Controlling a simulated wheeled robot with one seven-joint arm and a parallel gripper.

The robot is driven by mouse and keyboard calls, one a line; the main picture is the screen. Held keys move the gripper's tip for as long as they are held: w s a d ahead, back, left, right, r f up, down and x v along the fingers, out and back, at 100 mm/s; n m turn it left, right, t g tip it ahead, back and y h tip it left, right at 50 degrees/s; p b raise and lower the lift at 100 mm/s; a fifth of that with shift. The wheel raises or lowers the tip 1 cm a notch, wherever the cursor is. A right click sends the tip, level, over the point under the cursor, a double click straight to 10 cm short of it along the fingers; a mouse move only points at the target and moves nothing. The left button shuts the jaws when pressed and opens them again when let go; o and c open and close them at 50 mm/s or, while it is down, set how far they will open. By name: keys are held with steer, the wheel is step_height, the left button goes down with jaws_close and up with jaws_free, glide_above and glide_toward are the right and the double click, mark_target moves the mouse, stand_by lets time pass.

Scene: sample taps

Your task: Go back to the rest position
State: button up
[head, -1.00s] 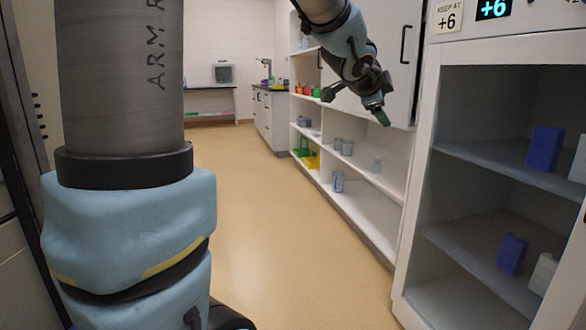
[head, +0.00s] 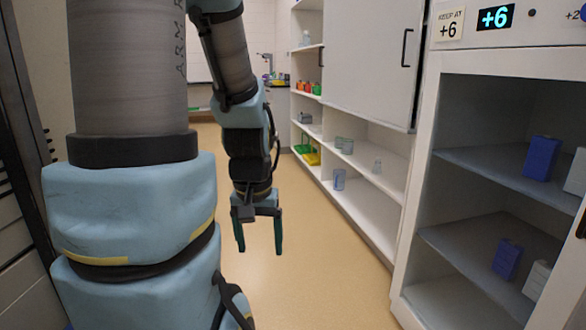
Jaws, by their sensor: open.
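My gripper (head: 259,248) hangs pointing down over the bare floor, just right of my own blue and grey arm links. Its two dark green fingers are spread apart with nothing between them. It is clear of the shelves and of the cabinet on the right.
An open cabinet (head: 428,180) on the right holds blue boxes (head: 541,157) and white boxes on its shelves, under a +6 display (head: 495,18). A white shelf unit (head: 360,215) beyond it holds several cups and beakers (head: 339,180). The tan floor (head: 315,270) between is clear.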

step_height(320, 180, up, 16)
steer(key=p, duration=1.4)
steer(key=shift+f, duration=0.15)
steer(key=shift+c, duration=0.2)
